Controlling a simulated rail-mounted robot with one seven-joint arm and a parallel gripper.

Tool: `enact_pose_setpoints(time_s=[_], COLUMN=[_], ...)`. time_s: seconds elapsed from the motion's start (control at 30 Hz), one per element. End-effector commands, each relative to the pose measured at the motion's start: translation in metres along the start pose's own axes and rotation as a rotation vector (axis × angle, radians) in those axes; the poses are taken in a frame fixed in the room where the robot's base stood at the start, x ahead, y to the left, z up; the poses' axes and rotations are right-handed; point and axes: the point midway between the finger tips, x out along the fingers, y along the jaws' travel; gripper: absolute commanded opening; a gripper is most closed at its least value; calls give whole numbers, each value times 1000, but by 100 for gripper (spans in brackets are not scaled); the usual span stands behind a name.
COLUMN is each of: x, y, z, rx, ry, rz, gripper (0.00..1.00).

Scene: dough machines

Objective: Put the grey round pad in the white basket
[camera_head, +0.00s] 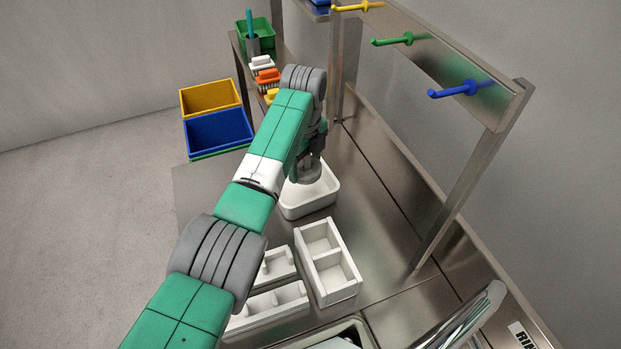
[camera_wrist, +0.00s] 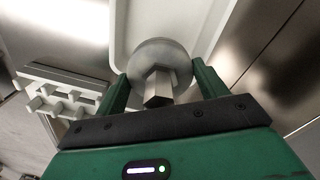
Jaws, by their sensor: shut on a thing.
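The grey round pad (camera_wrist: 160,52) with a hexagonal grip shows in the wrist view between the two green fingers of my gripper (camera_wrist: 160,85). My gripper is shut on it. In the head view the pad (camera_head: 305,173) hangs under my wrist over the white basket (camera_head: 321,206). The basket is a white open tub on the steel table, partly hidden by my arm. Its white rim (camera_wrist: 116,30) shows behind the pad in the wrist view. I cannot tell whether the pad touches the basket floor.
A white two-compartment box (camera_head: 329,262) and other white holders (camera_head: 266,305) stand nearer on the table (camera_head: 375,235). Yellow (camera_head: 210,97) and blue (camera_head: 219,131) bins lie beyond the left edge. A steel rack with coloured hooks (camera_head: 468,88) stands along the right.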

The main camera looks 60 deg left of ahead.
Motion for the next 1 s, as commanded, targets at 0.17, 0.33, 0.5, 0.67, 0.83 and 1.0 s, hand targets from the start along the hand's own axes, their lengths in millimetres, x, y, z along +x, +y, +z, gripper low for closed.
enact_pose_setpoints(time_s=[0.17,0.33,0.5,0.67,0.83,1.0], x=[40,61,66,95,99,102], y=[0,0,0,0,0,0], z=[0,0,0,-1,-1,-1], rx=[0,1,1,2,2,2], ry=[1,0,0,0,-1,0], rz=[2,0,0,2,-1,0], gripper=[46,46,46,46,46,46])
